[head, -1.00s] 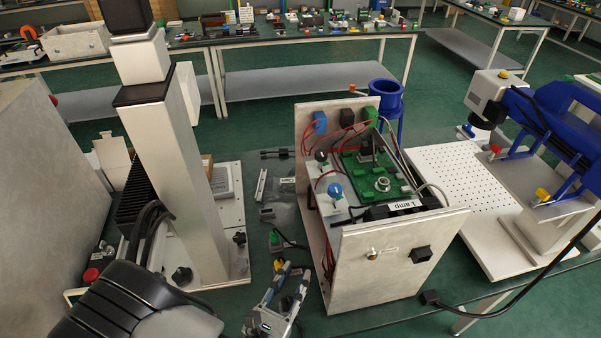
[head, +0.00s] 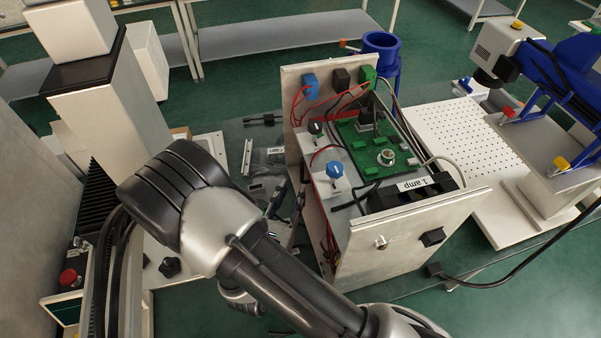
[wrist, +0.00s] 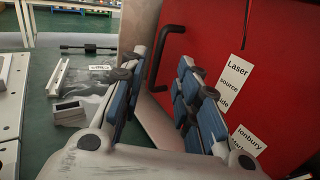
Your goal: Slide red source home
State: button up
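The red source (wrist: 225,60) fills the right of the wrist view as a red face with white "Laser source" labels (wrist: 236,82). A black bar handle (wrist: 165,55) stands out from its left part. My gripper (wrist: 158,80) is open, with blue-padded fingers apart on either side of the line to the handle. The handle shows just beyond the fingertips; contact cannot be told. In the head view my arm hides most of the gripper, and the red source is mostly hidden inside the open instrument housing (head: 372,268).
A green circuit board (head: 375,150) and cables top the housing. A pale panel edge (wrist: 150,40) borders the red face. A small grey block (wrist: 70,109) and a clear bag (wrist: 90,78) lie on the table. A white perforated plate (head: 455,140) stands right.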

aim_at(302, 168)
jog(key=b+x, duration=0.1)
jog(key=x, duration=0.7)
grip_shut()
dwell(0.6)
